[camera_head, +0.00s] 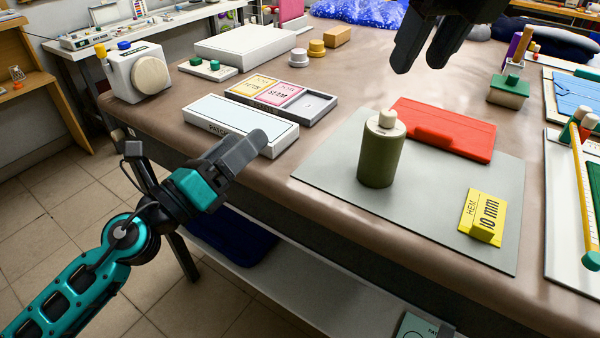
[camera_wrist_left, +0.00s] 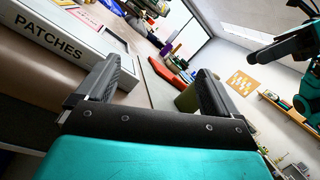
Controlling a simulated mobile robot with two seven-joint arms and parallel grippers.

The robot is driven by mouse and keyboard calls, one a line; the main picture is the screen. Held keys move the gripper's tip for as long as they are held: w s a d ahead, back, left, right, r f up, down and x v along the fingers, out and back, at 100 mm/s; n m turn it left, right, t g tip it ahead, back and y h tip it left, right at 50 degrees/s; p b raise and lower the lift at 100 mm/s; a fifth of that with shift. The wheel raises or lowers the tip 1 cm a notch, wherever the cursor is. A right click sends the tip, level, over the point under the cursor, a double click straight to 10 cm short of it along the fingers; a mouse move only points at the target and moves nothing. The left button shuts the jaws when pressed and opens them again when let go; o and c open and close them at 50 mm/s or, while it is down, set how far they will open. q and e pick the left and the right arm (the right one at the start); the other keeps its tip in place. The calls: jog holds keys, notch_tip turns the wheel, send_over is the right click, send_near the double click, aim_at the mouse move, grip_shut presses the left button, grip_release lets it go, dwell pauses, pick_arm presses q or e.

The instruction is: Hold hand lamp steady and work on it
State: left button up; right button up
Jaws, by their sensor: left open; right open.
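An olive-green cylinder (camera_head: 380,155) with a pale cap stands upright on a grey mat (camera_head: 330,180) on the table. It may be the hand lamp; I cannot tell for sure. In the left wrist view the olive cylinder (camera_wrist_left: 187,99) shows partly, behind the right-hand finger. My left gripper (camera_head: 243,150) is open and empty near the table's front edge, left of the cylinder and apart from it. Its two spread fingers (camera_wrist_left: 157,85) show in the wrist view. My right gripper (camera_head: 424,58) is open above the table, beyond the cylinder, with nothing visible in it.
A red case (camera_head: 455,132) lies behind the cylinder, and a yellow "HEM 10 mm" block (camera_head: 482,216) lies at right on the mat. A white patches box (camera_head: 235,120) lies beside my left gripper. A white machine (camera_head: 135,73) stands at back left. The mat's front is clear.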

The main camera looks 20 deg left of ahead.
aim_at(363, 158)
pick_arm(q)
jog(key=d+m+g+h, duration=0.1)
jog(key=d+m+g, duration=0.1)
jog(key=d+m, duration=0.1)
jog(key=s+d+f+m+g+h, duration=0.1)
jog(key=d+m+g+h, duration=0.1)
jog(key=d+m+g, duration=0.1)
jog(key=d+m+g+h, duration=0.2)
jog(key=d+m, duration=0.3)
jog(key=shift+s+d+f+m+g, duration=0.15)
jog(key=shift+s+m+g, duration=0.15)
jog(key=shift+m, duration=0.1)
jog(key=x, duration=1.2)
jog(key=shift+d, duration=0.1)
jog(key=shift+c, duration=0.2)
jog(key=c, duration=1.1)
jog(key=o, duration=0.5)
jog(key=c, duration=0.4)
jog(key=shift+o, duration=0.2)
pick_arm(e)
jog(key=shift+o, duration=0.3)
